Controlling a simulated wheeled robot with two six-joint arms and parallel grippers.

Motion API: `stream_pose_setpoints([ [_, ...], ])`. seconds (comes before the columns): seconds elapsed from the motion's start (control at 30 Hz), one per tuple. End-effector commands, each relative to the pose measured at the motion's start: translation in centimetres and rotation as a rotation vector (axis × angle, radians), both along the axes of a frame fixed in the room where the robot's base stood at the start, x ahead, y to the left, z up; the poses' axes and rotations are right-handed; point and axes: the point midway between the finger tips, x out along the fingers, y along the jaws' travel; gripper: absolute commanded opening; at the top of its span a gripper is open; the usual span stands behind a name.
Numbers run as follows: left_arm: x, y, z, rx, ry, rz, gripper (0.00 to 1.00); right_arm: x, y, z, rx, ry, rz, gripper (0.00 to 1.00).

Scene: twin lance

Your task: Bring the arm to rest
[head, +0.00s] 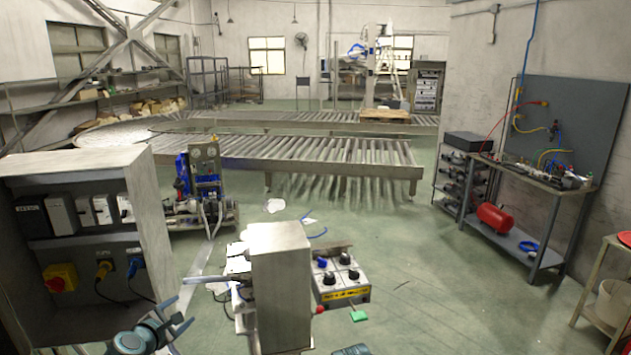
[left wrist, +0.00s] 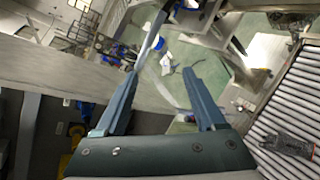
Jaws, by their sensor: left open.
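My left gripper (head: 182,322) is at the bottom left of the head view, in front of the lower right of a grey switch cabinet (head: 148,215). Its two teal fingers stand apart in the left wrist view (left wrist: 160,74). They are open, and I see nothing held between them. A small dark teal piece at the bottom edge of the head view may be part of my right arm; no right gripper jaws show.
A grey upright box (head: 280,285) and a control box with knobs (head: 341,284) stand at front centre. Roller conveyors (head: 300,150) lie behind. Floor right of centre is clear.

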Motion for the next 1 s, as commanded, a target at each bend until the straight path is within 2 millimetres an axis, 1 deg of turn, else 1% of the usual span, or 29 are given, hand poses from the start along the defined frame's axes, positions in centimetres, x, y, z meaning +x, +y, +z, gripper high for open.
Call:
stream_pose_setpoints([
  [0.03, 0.3, -3.7, -1.5, 0.128, 0.068, -0.145, 0.71, 0.0, 0.0, 0.0, 0.0, 0.0, 0.0, 0.5],
  [0.07, 0.2, -5.7, -2.5, 0.212, 0.109, -0.237, 0.71, 0.0, 0.0, 0.0, 0.0, 0.0, 0.0, 0.5],
  [0.1, -0.1, -8.3, -3.9, 0.329, 0.163, -0.366, 0.71, 0.0, 0.0, 0.0, 0.0, 0.0, 0.0, 0.5],
  [0.17, -1.1, -12.0, -6.0, 0.508, 0.24, -0.576, 0.71, 0.0, 0.0, 0.0, 0.0, 0.0, 0.0, 0.5],
  [0.2, -2.1, -14.2, -7.4, 0.628, 0.288, -0.722, 0.71, 0.0, 0.0, 0.0, 0.0, 0.0, 0.0, 0.5],
  [0.27, -3.7, -16.7, -9.2, 0.788, 0.349, -0.929, 0.71, 0.0, 0.0, 0.0, 0.0, 0.0, 0.0, 0.5],
  [0.3, -4.8, -18.1, -10.1, 0.882, 0.383, -1.058, 0.71, 0.0, 0.0, 0.0, 0.0, 0.0, 0.0, 0.5],
  [0.4, -7.6, -20.3, -11.9, 1.077, 0.451, -1.352, 0.71, 0.0, 0.0, 0.0, 0.0, 0.0, 0.0, 0.5],
  [0.5, -10.1, -21.6, -12.9, 1.23, 0.506, -1.617, 0.71, 0.0, 0.0, 0.0, 0.0, 0.0, 0.0, 0.5],
  [0.6, -12.5, -22.3, -13.4, 1.351, 0.555, -1.871, 0.71, 0.0, 0.0, 0.0, 0.0, 0.0, 0.0, 0.5],
  [0.63, -13.1, -22.7, -13.6, 1.375, 0.562, -1.93, 0.71, 0.0, 0.0, -0.2, 0.0, 0.0, 0.0, 0.5],
  [0.7, -13.8, -24.6, -14.4, 1.388, 0.551, -1.968, 0.71, 0.0, 0.0, -1.0, 0.0, 0.0, 0.0, 0.5],
  [0.8, -14.9, -27.0, -15.1, 1.415, 0.545, -2.039, 0.71, 0.0, 0.0, -1.7, 0.0, 0.0, 0.0, 0.5],
  [1.0, -17.3, -31.0, -16.2, 1.468, 0.535, -2.168, 0.71, 0.0, 0.0, -2.8, 0.0, 0.0, -0.001, 0.5],
])
